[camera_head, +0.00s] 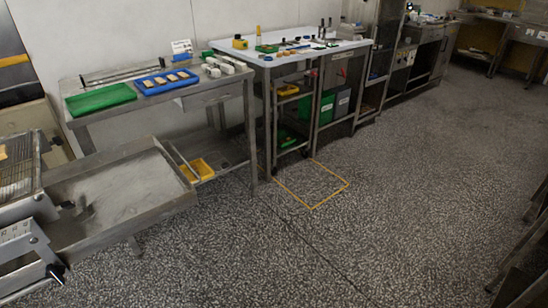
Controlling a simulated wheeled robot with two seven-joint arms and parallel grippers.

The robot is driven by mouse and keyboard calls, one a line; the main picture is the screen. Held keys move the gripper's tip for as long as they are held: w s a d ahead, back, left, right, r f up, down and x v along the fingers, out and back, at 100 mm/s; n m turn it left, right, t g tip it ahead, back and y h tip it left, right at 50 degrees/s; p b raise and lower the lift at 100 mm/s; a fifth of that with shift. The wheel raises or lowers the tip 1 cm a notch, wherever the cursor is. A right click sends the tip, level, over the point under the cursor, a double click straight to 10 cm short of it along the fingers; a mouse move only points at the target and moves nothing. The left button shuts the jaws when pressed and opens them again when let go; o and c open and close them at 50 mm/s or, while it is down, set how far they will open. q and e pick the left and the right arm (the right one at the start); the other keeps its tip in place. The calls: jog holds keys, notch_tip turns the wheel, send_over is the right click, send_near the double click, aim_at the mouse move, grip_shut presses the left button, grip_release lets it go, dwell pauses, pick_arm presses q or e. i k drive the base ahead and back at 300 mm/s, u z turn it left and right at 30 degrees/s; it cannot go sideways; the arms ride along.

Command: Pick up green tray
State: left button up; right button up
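A flat green tray (101,99) lies on the left end of a steel worktable (213,97) by the wall. It looks empty, and nothing visibly covers it. A blue tray (166,81) with several light brown pieces on it sits just to its right. Neither of my grippers shows in the head view.
A steel machine with a wide low pan (122,197) stands in front of the worktable at left. A second table (291,52) with tools and boxes stands to the right. A yellow square (311,183) marks the floor. Speckled floor (400,190) at centre and right is clear.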

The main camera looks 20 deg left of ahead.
aim_at(80, 104)
jog(key=z, duration=0.7)
jog(key=i, duration=1.75)
jog(key=u, duration=3.15)
